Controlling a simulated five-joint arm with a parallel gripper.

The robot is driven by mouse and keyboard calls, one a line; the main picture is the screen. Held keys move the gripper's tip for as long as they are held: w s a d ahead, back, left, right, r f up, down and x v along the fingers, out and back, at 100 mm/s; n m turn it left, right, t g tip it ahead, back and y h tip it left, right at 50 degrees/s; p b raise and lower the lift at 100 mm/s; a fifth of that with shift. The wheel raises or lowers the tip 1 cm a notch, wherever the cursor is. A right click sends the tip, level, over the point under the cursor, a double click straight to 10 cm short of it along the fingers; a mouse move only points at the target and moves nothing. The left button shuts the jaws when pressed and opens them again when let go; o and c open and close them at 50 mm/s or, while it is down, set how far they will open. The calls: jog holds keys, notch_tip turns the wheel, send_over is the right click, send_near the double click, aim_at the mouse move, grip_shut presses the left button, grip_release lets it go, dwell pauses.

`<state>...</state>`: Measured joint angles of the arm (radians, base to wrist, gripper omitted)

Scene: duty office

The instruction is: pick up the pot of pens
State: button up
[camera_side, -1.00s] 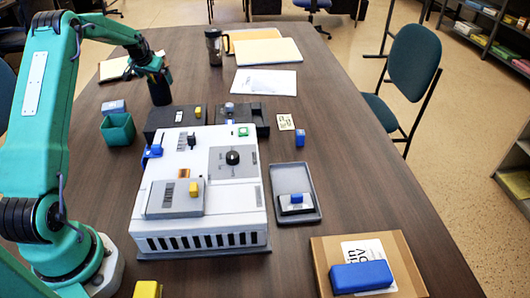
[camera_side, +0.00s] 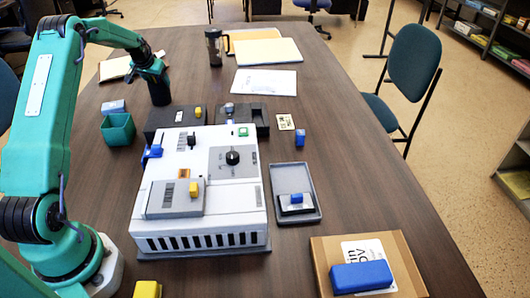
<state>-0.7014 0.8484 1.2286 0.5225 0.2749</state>
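A dark, nearly black cylindrical pot (camera_side: 160,93) stands upright on the table at the upper left, behind the green box. It looks like the pot of pens, but no pens can be made out, as my gripper covers its top. My gripper (camera_side: 153,73) is at the pot's upper end, pointing down. Its fingers are small and overlap the dark rim, so I cannot tell whether they are apart or closed on it.

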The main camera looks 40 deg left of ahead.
jog(key=shift+c, duration=0.7)
jog(key=shift+r, duration=0.15)
jog(key=shift+r, duration=0.55)
notch_tip(320, 180, up, 3)
jog(key=shift+r, duration=0.1)
jog(key=w+d+r, duration=0.2)
jog(key=d+r, duration=0.4)
jog(key=d, duration=0.5)
jog(key=shift+d+r+t+h, duration=0.25)
jog(key=shift+t+h, duration=0.05)
jog(key=shift+h, duration=0.1)
